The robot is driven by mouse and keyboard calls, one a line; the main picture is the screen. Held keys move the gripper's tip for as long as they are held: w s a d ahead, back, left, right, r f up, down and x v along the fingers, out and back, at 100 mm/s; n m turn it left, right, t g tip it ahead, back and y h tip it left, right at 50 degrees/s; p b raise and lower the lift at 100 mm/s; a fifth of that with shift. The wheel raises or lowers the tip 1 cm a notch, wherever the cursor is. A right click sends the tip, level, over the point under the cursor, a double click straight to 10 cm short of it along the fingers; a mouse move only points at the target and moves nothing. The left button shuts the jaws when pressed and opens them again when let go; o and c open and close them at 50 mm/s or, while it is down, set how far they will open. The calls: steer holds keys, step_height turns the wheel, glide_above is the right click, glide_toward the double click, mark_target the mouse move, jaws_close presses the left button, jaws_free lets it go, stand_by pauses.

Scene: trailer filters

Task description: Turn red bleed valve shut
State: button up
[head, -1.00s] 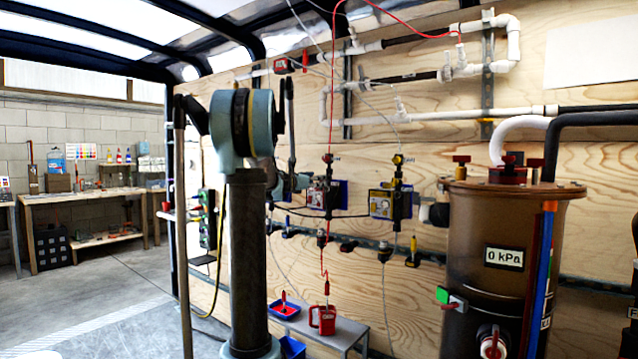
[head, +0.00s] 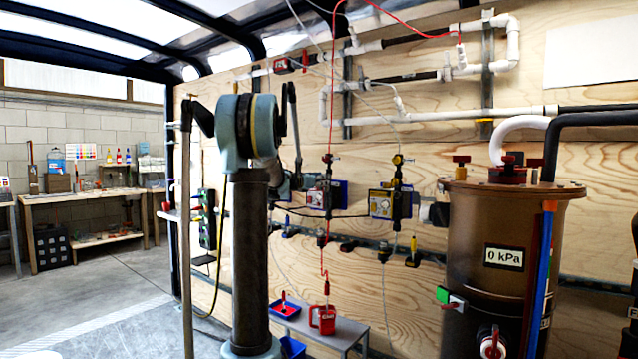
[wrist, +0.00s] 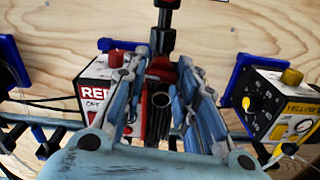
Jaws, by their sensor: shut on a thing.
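The red pump box (wrist: 93,92), lettered RED, is fixed to the plywood wall. It also shows in the head view (head: 316,199), partly behind my arm. In the wrist view my gripper (wrist: 162,75) reaches in at the box's right side, its blue fingers close together. A red part (wrist: 184,66) shows between and behind the fingertips; I take it for the red bleed valve, held in the fingers. Most of it is hidden, so its turn angle cannot be read. A dark round tube end sits between the fingers. In the head view the gripper is mostly hidden.
The yellow pump box (wrist: 285,105) with its yellow knob is close on the right. A dark fitting with a red top (wrist: 165,20) stands above the fingertips. The brown tank (head: 490,225) reads 0 kPa. A small bench (head: 338,332) holds a red jug (head: 322,320).

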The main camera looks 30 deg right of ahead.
steer(key=m, duration=0.4)
steer(key=shift+w+a+m, duration=0.1)
steer(key=shift+m, duration=0.2)
stand_by(0.3)
steer(key=o, duration=1.1)
steer(key=v, duration=1.2)
steer(key=shift+f, duration=0.1)
